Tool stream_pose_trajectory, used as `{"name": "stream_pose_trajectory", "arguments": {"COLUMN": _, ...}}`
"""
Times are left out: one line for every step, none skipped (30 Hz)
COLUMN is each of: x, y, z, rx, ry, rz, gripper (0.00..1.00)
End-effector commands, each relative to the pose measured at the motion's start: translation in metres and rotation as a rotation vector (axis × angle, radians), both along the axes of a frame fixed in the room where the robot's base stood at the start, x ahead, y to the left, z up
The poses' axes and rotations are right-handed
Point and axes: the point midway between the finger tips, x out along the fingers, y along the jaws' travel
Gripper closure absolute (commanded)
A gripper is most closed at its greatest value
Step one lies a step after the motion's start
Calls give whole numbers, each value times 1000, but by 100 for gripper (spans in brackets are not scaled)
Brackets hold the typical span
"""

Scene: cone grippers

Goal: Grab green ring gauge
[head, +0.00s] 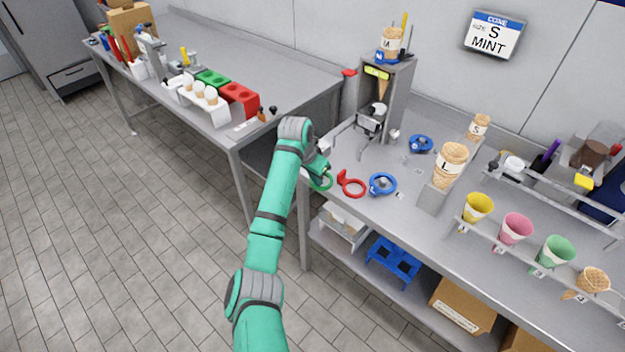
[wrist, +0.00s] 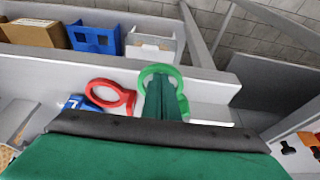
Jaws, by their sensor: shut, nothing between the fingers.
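The green ring gauge (head: 327,184) lies at the left edge of the right-hand counter, partly hidden by my arm in the head view. In the wrist view the green ring gauge (wrist: 147,72) shows just past my fingertips, with its tab to the right. My gripper (wrist: 160,80) is shut with nothing between its fingers. Its tips overlap the ring's opening in the picture; I cannot tell whether they are inside the ring or above it. In the head view my gripper (head: 319,168) is mostly hidden behind my wrist, close to the ring.
A red ring gauge (head: 351,188) lies right beside the green one, with a blue ring gauge (head: 383,193) further right. A grey cone stand (head: 402,85) rises behind. A blue crate (head: 393,262) and a white bin (head: 343,222) sit on the shelf below.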

Motion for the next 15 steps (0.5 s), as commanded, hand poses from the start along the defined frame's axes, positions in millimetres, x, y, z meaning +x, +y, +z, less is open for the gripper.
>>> {"name": "stream_pose_trajectory", "arguments": {"x": 0, "y": 1, "z": 0, "rx": 0, "ry": 0, "rz": -1, "gripper": 100}}
{"name": "stream_pose_trajectory", "arguments": {"x": 0, "y": 2, "z": 0, "rx": 1, "ry": -1, "rz": 0, "gripper": 100}}
{"name": "stream_pose_trajectory", "arguments": {"x": 0, "y": 3, "z": 1, "rx": 1, "ry": -1, "rz": 3, "gripper": 100}}
{"name": "stream_pose_trajectory", "arguments": {"x": 0, "y": 4, "z": 1, "rx": 1, "ry": -1, "rz": 4, "gripper": 100}}
{"name": "stream_pose_trajectory", "arguments": {"x": 0, "y": 6, "z": 1, "rx": 1, "ry": -1, "rz": 6, "gripper": 100}}
{"name": "stream_pose_trajectory", "arguments": {"x": 0, "y": 7, "z": 1, "rx": 1, "ry": -1, "rz": 8, "gripper": 100}}
{"name": "stream_pose_trajectory", "arguments": {"x": 0, "y": 8, "z": 1, "rx": 1, "ry": -1, "rz": 9, "gripper": 100}}
{"name": "stream_pose_trajectory", "arguments": {"x": 0, "y": 9, "z": 1, "rx": 1, "ry": -2, "rz": 10, "gripper": 100}}
{"name": "stream_pose_trajectory", "arguments": {"x": 0, "y": 10, "z": 1, "rx": 0, "ry": -2, "rz": 11, "gripper": 100}}
{"name": "stream_pose_trajectory", "arguments": {"x": 0, "y": 10, "z": 1, "rx": 0, "ry": -2, "rz": 11, "gripper": 100}}
{"name": "stream_pose_trajectory", "arguments": {"x": 0, "y": 10, "z": 2, "rx": 0, "ry": -2, "rz": 11, "gripper": 100}}
{"name": "stream_pose_trajectory", "arguments": {"x": 0, "y": 11, "z": 3, "rx": 1, "ry": -2, "rz": 12, "gripper": 100}}
{"name": "stream_pose_trajectory", "arguments": {"x": 0, "y": 12, "z": 5, "rx": 1, "ry": -2, "rz": 12, "gripper": 100}}
{"name": "stream_pose_trajectory", "arguments": {"x": -1, "y": 12, "z": 7, "rx": 1, "ry": -2, "rz": 12, "gripper": 100}}
{"name": "stream_pose_trajectory", "arguments": {"x": -1, "y": 13, "z": 11, "rx": 1, "ry": -2, "rz": 12, "gripper": 100}}
